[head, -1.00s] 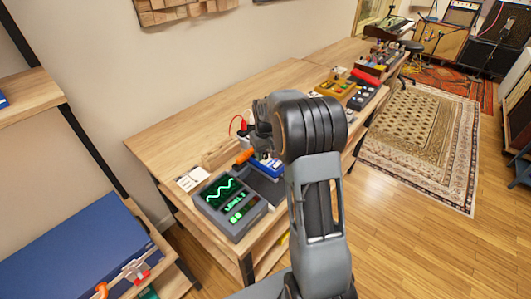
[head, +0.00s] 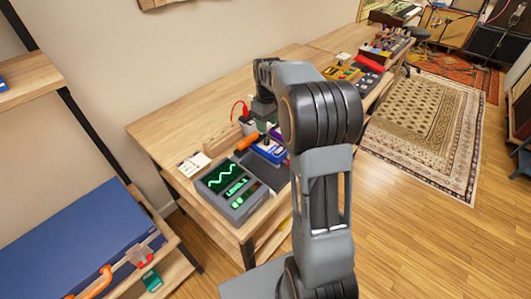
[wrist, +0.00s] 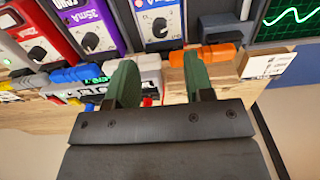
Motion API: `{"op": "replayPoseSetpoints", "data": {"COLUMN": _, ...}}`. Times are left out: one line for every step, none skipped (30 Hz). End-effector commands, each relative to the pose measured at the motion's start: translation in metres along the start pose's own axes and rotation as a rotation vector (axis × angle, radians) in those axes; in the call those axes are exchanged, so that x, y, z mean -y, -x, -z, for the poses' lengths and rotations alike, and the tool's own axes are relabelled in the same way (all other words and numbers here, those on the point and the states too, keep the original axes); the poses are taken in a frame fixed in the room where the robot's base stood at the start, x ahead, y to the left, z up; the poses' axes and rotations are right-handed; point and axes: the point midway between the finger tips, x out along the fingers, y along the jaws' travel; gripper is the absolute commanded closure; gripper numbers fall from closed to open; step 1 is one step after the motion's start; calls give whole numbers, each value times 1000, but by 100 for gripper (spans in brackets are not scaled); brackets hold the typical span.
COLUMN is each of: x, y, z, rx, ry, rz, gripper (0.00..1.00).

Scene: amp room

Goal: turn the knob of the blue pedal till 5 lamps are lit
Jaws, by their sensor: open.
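The blue pedal (head: 270,151) lies on the bench to the right of the grey scope unit. In the wrist view the blue pedal (wrist: 170,8) is at the top centre, with a dark knob (wrist: 160,27) on its face. My gripper (wrist: 160,62) is open and empty, its two green fingers apart. In that picture the fingertips are below the knob, and no contact with it shows. In the head view my arm partly hides the gripper. Lit lamps on the pedal cannot be counted.
A grey scope unit (head: 233,192) with green traces stands left of the pedal. A purple pedal (wrist: 90,25) and a red pedal (wrist: 40,32) stand beside the blue one. An orange plug (wrist: 177,59) and several coloured plugs lie near the fingers.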

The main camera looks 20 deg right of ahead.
Motion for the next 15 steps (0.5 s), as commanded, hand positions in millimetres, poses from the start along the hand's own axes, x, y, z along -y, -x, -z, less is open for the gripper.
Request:
{"op": "replayPoseSetpoints", "data": {"x": 0, "y": 13, "z": 0, "rx": -3, "ry": 0, "rz": -2, "gripper": 52}}
{"op": "replayPoseSetpoints", "data": {"x": 0, "y": 19, "z": 0, "rx": -4, "ry": -1, "rz": -3, "gripper": 52}}
{"op": "replayPoseSetpoints", "data": {"x": 0, "y": 28, "z": 0, "rx": -4, "ry": -1, "rz": -3, "gripper": 52}}
{"op": "replayPoseSetpoints", "data": {"x": 0, "y": 34, "z": 0, "rx": -3, "ry": -1, "rz": -2, "gripper": 52}}
{"op": "replayPoseSetpoints", "data": {"x": 0, "y": 40, "z": 0, "rx": -3, "ry": -1, "rz": -3, "gripper": 52}}
{"op": "replayPoseSetpoints", "data": {"x": 0, "y": 49, "z": 0, "rx": -3, "ry": -1, "rz": -2, "gripper": 52}}
{"op": "replayPoseSetpoints", "data": {"x": 0, "y": 55, "z": 0, "rx": -3, "ry": -1, "rz": -2, "gripper": 52}}
{"op": "replayPoseSetpoints", "data": {"x": 0, "y": 61, "z": 0, "rx": -2, "ry": -1, "rz": -2, "gripper": 52}}
{"op": "replayPoseSetpoints", "data": {"x": 0, "y": 70, "z": 0, "rx": -3, "ry": -2, "rz": -3, "gripper": 52}}
{"op": "replayPoseSetpoints", "data": {"x": 8, "y": 75, "z": -4, "rx": -10, "ry": -11, "rz": -8, "gripper": 52}}
{"op": "replayPoseSetpoints", "data": {"x": 14, "y": 78, "z": -7, "rx": -17, "ry": -21, "rz": -13, "gripper": 52}}
{"op": "replayPoseSetpoints", "data": {"x": 20, "y": 82, "z": -10, "rx": -25, "ry": -33, "rz": -18, "gripper": 52}}
{"op": "replayPoseSetpoints", "data": {"x": 25, "y": 85, "z": -13, "rx": -33, "ry": -43, "rz": -23, "gripper": 52}}
{"op": "replayPoseSetpoints", "data": {"x": 30, "y": 88, "z": -16, "rx": -39, "ry": -52, "rz": -27, "gripper": 52}}
{"op": "replayPoseSetpoints", "data": {"x": 36, "y": 92, "z": -19, "rx": -48, "ry": -66, "rz": -32, "gripper": 52}}
